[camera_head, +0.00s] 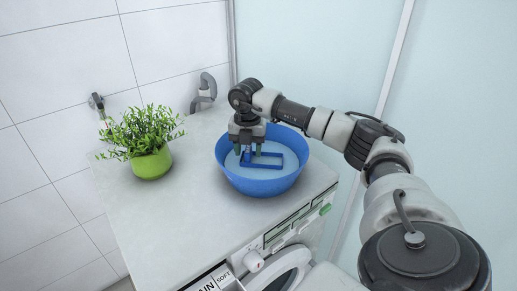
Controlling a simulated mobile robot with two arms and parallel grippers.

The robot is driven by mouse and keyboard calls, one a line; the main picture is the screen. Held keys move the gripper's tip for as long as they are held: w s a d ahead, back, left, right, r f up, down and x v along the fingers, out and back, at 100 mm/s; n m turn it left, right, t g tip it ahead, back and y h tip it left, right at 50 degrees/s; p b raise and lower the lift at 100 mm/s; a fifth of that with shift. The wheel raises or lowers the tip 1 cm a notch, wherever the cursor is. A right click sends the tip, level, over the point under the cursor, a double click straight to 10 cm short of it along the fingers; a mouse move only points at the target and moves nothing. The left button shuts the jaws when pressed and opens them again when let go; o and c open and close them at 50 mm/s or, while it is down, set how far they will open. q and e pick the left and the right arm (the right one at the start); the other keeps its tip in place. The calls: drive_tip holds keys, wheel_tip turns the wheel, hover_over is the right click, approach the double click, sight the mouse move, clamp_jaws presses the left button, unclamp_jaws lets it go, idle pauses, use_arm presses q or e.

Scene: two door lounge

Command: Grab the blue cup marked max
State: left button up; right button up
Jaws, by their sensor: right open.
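A round blue basin (262,187) stands on the white top of the appliance. Inside it, on a pale blue surface, is a darker blue angular outline (265,166), perhaps a cup or its rim. I see no "max" mark, and I cannot tell whether this is the cup. My right gripper (248,154) points down inside the basin's left back part. Its fingers are apart, at the left end of the blue shape. I cannot tell whether they touch it. My left gripper is out of view.
A green pot with a leafy plant (152,163) stands left of the basin. A grey pipe (204,92) rises behind on the tiled wall. The white counter top (182,222) is clear at the front left. A washing machine door (285,268) is below the front edge.

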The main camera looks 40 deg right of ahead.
drive_tip(key=shift+c, duration=0.5)
clamp_jaws()
